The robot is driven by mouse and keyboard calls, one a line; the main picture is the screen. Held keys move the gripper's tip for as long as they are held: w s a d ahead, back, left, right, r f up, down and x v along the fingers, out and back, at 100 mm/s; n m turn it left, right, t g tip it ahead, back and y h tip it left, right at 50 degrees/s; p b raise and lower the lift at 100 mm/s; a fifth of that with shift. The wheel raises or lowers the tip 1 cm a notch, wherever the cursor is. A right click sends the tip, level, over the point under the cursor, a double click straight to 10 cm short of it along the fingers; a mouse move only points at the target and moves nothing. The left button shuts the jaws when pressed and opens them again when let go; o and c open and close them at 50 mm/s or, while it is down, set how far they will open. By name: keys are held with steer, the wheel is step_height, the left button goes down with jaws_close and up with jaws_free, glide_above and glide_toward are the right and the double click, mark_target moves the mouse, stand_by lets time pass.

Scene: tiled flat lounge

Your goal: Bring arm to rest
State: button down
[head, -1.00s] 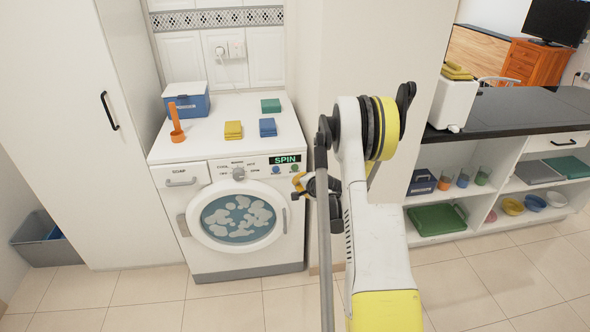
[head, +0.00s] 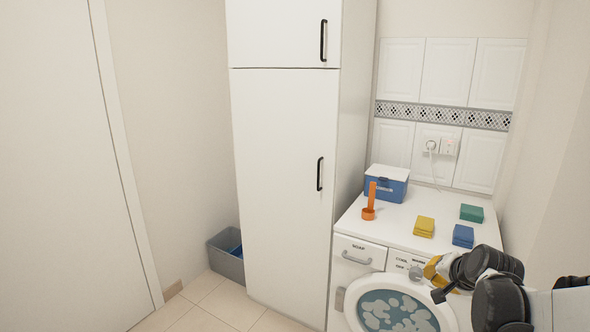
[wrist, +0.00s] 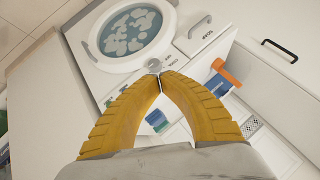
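My gripper (wrist: 161,78) has two yellow ribbed fingers that meet at the tips, with nothing seen between them. In the head view the yellow gripper (head: 436,270) shows at the lower right, partly hidden by my own dark arm joints. It appears in front of the washing machine (head: 352,222), near the dial and above the round door. In the wrist view the fingertips lie just below the dial (wrist: 153,65) in the picture. I cannot tell whether they touch it. My arm comes in from the right edge.
A blue box (head: 387,184), an orange scoop (head: 369,203) and yellow (head: 424,227), blue (head: 463,236) and green (head: 471,213) cloths or sponges sit on the washer. A tall white cabinet (head: 285,180) stands left. A grey bin (head: 227,257) is beside it. Some tiled floor is clear.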

steer(key=s+a+r+n+g, duration=0.1)
steer(key=s+a+r+n, duration=0.2)
steer(key=s+a, duration=0.35)
steer(key=s+a+r+n, duration=0.2)
steer(key=s+a+r, duration=0.1)
steer(key=s+a, duration=0.35)
steer(key=s+a+f+n, duration=0.1)
steer(key=s+a+n, duration=0.1)
steer(key=s, duration=0.4)
steer(key=s+a+f+n+g, duration=0.1)
steer(key=s+a+n, duration=0.1)
steer(key=s, duration=0.4)
steer(key=shift+a+n+y, duration=0.3)
steer(key=shift+n, duration=0.1)
